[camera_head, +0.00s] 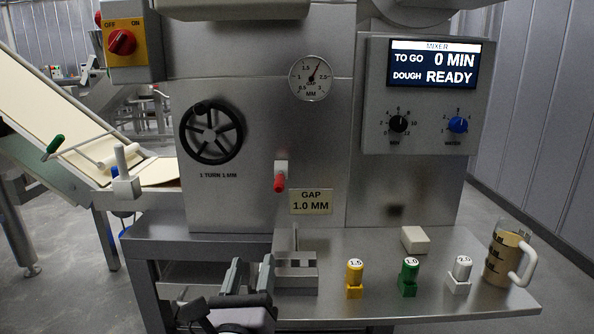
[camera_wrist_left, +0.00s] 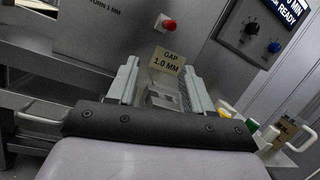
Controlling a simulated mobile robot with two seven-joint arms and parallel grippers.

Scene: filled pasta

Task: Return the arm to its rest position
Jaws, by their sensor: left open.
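My left gripper (camera_head: 249,276) is low in the head view, in front of the bench edge. Its two grey fingers stand apart with nothing between them. In the left wrist view the gripper (camera_wrist_left: 158,85) is open and empty too, its fingers pointing at the machine front and the gap label (camera_wrist_left: 167,61). A metal block holder (camera_head: 296,272) stands on the bench just beyond the fingers in the head view. My right gripper is not in either view.
On the steel bench (camera_head: 400,302) stand a yellow block (camera_head: 355,279), a green block (camera_head: 408,277), a white block (camera_head: 459,275), a pale box (camera_head: 415,240) and a jug (camera_head: 503,258). The machine has a handwheel (camera_head: 211,132), a red-tipped lever (camera_head: 280,180) and a mixer screen (camera_head: 433,65).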

